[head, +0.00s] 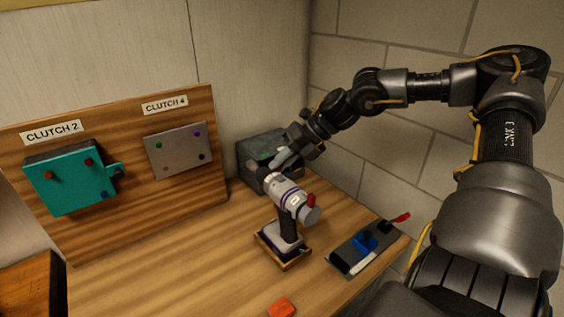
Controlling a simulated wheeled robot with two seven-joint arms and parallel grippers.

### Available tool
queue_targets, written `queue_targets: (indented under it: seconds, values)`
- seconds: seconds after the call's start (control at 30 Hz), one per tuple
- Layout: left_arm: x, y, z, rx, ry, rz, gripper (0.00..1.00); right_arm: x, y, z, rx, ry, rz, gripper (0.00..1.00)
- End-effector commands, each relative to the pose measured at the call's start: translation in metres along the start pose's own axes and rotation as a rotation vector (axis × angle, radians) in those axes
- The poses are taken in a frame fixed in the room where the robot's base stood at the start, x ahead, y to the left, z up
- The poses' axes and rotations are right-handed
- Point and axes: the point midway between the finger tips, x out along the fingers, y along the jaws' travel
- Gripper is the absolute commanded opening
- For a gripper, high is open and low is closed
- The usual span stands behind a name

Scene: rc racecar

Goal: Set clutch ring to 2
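A white and grey power drill (289,217) stands upright in a dark, wood-edged base (267,251) on the bench. Purple-dark bands circle its body, likely around the clutch ring (292,197); no setting number is readable. A red piece (310,200) shows by its grey front end. My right gripper (278,163) is at the drill's upper back end, touching it or very close. Its fingers are small and partly merge with the drill, so its opening is unclear. The CLUTCH 2 sign (53,132) is above a teal box (70,178). My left gripper is out of view.
The CLUTCH 4 sign (164,105) is above a grey plate (179,149) on the same wooden board. A dark box (254,172) stands behind the drill. A dark tray (352,262) with blue and red parts lies right of it. An orange-red block (282,307) lies in front.

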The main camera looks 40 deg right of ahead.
Motion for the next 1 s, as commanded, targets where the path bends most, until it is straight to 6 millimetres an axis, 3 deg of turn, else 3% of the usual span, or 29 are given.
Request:
queue_targets:
  seconds: [0.1,0.47,1.0]
  values:
    - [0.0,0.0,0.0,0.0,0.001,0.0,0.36,0.0,0.0,0.0,0.0,0.0,0.0,0.0]
    - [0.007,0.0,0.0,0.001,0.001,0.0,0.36,0.001,0.001,-0.001,-0.016,0.001,-0.035,0.0]
    - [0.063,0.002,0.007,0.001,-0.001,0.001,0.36,0.009,0.021,-0.004,-0.176,0.001,-0.417,0.0]
